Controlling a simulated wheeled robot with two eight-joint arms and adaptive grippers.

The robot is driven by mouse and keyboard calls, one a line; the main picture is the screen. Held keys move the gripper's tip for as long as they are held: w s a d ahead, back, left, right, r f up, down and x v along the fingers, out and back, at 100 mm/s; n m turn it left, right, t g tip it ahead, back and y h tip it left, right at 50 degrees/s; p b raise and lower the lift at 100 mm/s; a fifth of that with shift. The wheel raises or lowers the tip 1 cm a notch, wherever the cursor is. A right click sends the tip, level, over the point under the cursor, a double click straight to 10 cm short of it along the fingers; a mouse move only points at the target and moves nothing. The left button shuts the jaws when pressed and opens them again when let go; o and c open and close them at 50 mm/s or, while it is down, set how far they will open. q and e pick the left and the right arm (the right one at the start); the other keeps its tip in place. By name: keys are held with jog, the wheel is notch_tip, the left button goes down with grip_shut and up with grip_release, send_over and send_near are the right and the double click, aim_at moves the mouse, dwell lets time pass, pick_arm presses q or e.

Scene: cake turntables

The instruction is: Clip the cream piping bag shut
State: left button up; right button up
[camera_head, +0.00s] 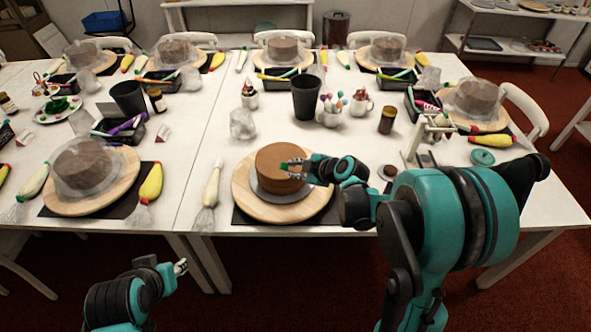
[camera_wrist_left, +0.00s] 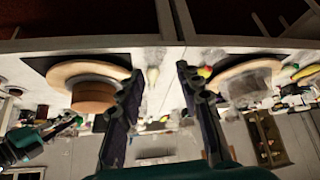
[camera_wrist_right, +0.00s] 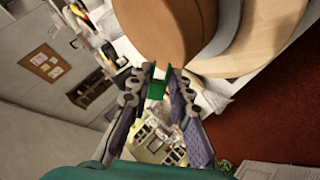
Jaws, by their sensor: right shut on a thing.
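The cream piping bag (camera_head: 212,186) lies on the white table left of the unwrapped brown cake (camera_head: 279,166). Its clear crumpled end (camera_head: 203,219) points toward the front edge. The bag also shows in the left wrist view (camera_wrist_left: 152,76). My right gripper (camera_head: 292,169) is shut on a small green clip (camera_wrist_right: 156,89) and holds it in front of the cake's side. Whether the clip touches the cake is unclear. My left gripper (camera_head: 181,267) is empty, below the front edge of the table; its fingers stand apart in the left wrist view (camera_wrist_left: 155,75).
The cake stands on a wooden turntable (camera_head: 243,190). A wrapped cake (camera_head: 84,167) and a yellow bag (camera_head: 151,184) are to the left. Table around the cream bag is clear.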

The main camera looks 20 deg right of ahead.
pick_arm(q)
jog(key=w+d+r+n+g+h, duration=0.1)
jog(key=w+d+r+n+h, duration=0.15)
jog(key=w+d, duration=0.3)
jog(key=n+g+h, duration=0.6)
jog(key=g+h, duration=0.1)
jog(key=h, duration=0.2)
send_near(281, 165)
jog(key=shift+t+y, duration=0.25)
jog(key=shift+t, duration=0.05)
jog(key=shift+x, duration=4.3)
jog(key=shift+s+r, duration=0.1)
jog(key=shift+s, duration=0.05)
jog(key=shift+c, duration=0.3)
jog(key=shift+d, duration=0.1)
grip_shut()
pick_arm(e)
jog(key=o, duration=0.8)
jog(key=shift+c, duration=0.2)
